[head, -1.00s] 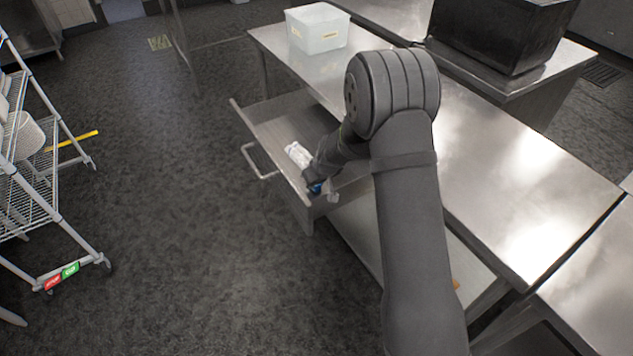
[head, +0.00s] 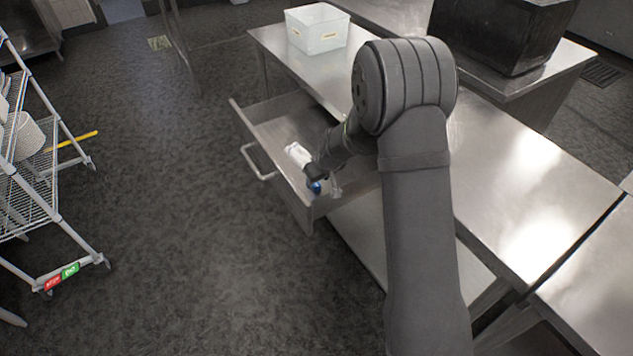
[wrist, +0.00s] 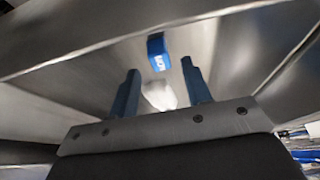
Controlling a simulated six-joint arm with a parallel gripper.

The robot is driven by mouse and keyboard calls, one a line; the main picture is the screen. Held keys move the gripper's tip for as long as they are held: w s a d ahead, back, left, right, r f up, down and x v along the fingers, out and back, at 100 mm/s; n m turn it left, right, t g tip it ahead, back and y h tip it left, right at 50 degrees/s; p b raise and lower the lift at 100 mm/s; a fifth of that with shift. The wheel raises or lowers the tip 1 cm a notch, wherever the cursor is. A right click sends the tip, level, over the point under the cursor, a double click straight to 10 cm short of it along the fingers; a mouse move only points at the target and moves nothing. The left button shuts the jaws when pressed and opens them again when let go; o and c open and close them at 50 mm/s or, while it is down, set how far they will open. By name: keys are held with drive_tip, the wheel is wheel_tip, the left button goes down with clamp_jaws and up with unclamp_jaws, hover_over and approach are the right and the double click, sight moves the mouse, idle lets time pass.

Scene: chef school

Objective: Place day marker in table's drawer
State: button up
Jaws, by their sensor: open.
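The day marker, a small blue block with white lettering (wrist: 157,52), shows in the wrist view just past my fingertips, inside the table's drawer. In the head view it is a blue spot (head: 315,187) near the drawer's front right corner. The drawer (head: 262,122) is pulled open from the metal table. My gripper (wrist: 160,80) is open, its two blue-grey fingers apart, with the marker beyond them and not between them. In the head view my gripper (head: 317,172) is inside or just above the drawer.
A white object (head: 298,154) lies in the drawer; a pale shape (wrist: 160,95) shows between my fingers in the wrist view. A clear tub (head: 318,30) stands on the table (head: 500,150), with a black box (head: 500,35) behind. A wire rack (head: 45,180) stands left. Floor between is clear.

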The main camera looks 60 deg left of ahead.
sight(316, 184)
drive_tip(key=v, duration=0.8)
drive_tip(key=shift+d+r, duration=0.2)
drive_tip(key=shift+r, duration=0.15)
drive_tip(key=x, duration=1.2)
drive_tip(key=shift+f, duration=0.1)
drive_tip(key=shift+r, duration=0.9)
drive_tip(key=shift+f, duration=0.1)
